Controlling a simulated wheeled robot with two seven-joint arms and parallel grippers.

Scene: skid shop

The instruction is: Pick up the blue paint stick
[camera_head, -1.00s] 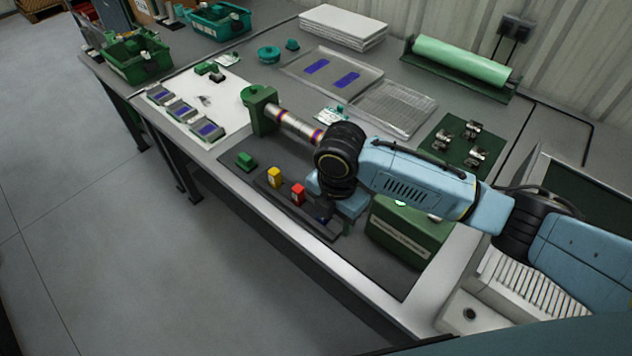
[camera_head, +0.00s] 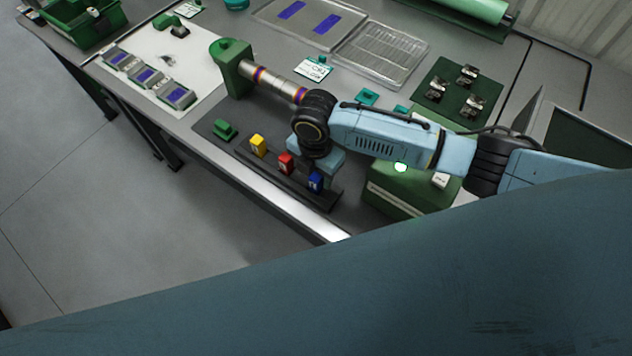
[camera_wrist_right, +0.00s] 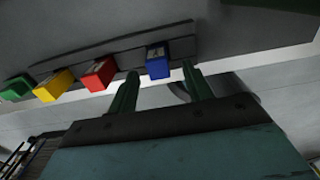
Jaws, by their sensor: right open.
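The blue paint stick (camera_head: 316,182) stands at the right end of a row in a dark rack (camera_head: 268,172). It also shows in the right wrist view (camera_wrist_right: 158,61), upper middle. My right gripper (camera_wrist_right: 160,72) is open, with its two green fingers apart. In that view the blue stick appears between and just beyond the fingertips; I cannot tell whether they touch it. In the head view my right gripper (camera_head: 320,162) is just behind the blue stick, its fingers hidden. My left gripper is not in view.
Red (camera_head: 286,163), yellow (camera_head: 259,145) and green (camera_head: 224,130) sticks stand left of the blue one. A green box (camera_head: 395,190) is to the right. A green stand with a metal tube (camera_head: 272,82) is behind. My large teal body part covers the lower head view.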

